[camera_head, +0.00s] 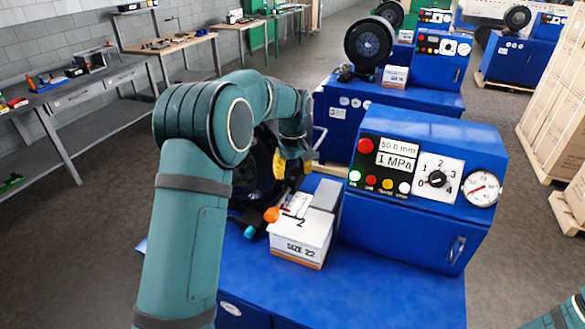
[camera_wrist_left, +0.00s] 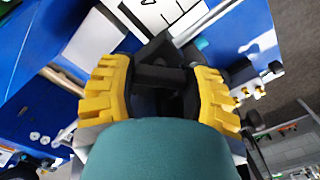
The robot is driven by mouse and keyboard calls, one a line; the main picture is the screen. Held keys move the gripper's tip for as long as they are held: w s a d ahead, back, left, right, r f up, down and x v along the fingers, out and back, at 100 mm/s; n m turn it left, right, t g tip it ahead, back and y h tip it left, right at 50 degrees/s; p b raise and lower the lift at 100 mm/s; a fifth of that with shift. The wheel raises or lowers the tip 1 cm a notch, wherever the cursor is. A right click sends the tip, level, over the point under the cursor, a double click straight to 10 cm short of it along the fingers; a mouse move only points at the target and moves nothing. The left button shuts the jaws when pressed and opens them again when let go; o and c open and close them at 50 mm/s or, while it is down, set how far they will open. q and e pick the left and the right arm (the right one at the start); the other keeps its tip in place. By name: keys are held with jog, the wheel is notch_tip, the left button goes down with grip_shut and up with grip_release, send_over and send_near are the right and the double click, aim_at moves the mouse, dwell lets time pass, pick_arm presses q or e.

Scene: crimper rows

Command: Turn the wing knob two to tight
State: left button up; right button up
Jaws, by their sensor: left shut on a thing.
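My left gripper (camera_head: 290,168) reaches over the near blue machine from above, partly hidden by my own arm in the head view. In the left wrist view its two yellow ribbed fingers (camera_wrist_left: 158,95) are closed around a dark, bar-shaped piece (camera_wrist_left: 156,72), which looks like the wing knob. Its lower part is hidden by my teal wrist. In the head view the knob is hidden. My right gripper is out of view.
A white SIZE 22 box (camera_head: 300,245) stands on the blue machine top (camera_head: 390,292), close in front of the gripper. The control panel (camera_head: 410,170) with buttons, dial and gauge rises to the right. The front of the blue top is clear.

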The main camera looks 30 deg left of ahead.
aim_at(292, 169)
pick_arm(q)
jog(key=shift+m, duration=1.6)
jog(key=o, duration=1.2)
notch_tip(292, 169, up, 12)
